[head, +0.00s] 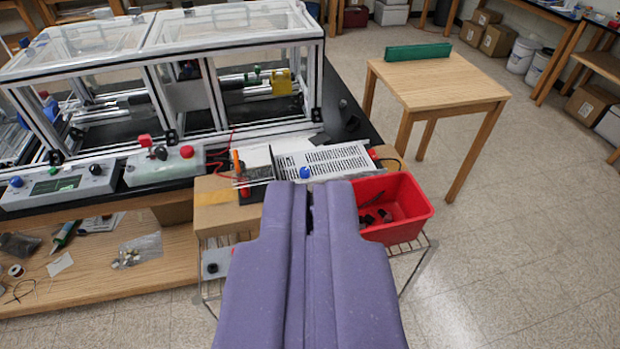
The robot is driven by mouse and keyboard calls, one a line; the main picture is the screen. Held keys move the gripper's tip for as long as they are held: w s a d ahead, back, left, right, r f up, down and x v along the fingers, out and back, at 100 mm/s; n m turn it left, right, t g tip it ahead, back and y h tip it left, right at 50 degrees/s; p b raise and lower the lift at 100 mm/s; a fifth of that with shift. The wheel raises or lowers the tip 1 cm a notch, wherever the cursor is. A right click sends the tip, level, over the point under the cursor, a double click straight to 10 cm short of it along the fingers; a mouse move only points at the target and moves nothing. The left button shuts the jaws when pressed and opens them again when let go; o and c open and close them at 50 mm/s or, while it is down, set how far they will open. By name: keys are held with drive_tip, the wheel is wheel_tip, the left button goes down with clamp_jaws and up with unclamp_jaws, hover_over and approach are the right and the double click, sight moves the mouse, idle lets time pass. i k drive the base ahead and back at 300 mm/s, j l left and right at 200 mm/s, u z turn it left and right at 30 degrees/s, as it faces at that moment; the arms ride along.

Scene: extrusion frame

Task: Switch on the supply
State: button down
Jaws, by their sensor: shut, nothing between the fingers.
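A pale, vented metal box that looks like the supply (340,158) sits on a wire cart, left of a red bin. A blue knob (305,172) shows at its near side. My purple gripper (308,186) is shut and empty. It points away from the camera, and its tips appear just below the blue knob in the picture. I cannot tell whether they touch anything. The gripper covers part of the cart and whatever lies under it. I cannot make out a switch or its position on the box.
The red bin (402,202) holds dark parts. A cardboard box (216,208) and red wires lie left of the supply. A framed machine (170,70) and control boxes (165,168) fill the left bench.

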sight(372, 153)
drive_tip(key=i+l+u, duration=0.5)
drive_tip(key=i+l, duration=0.9)
drive_tip(key=l, duration=0.1)
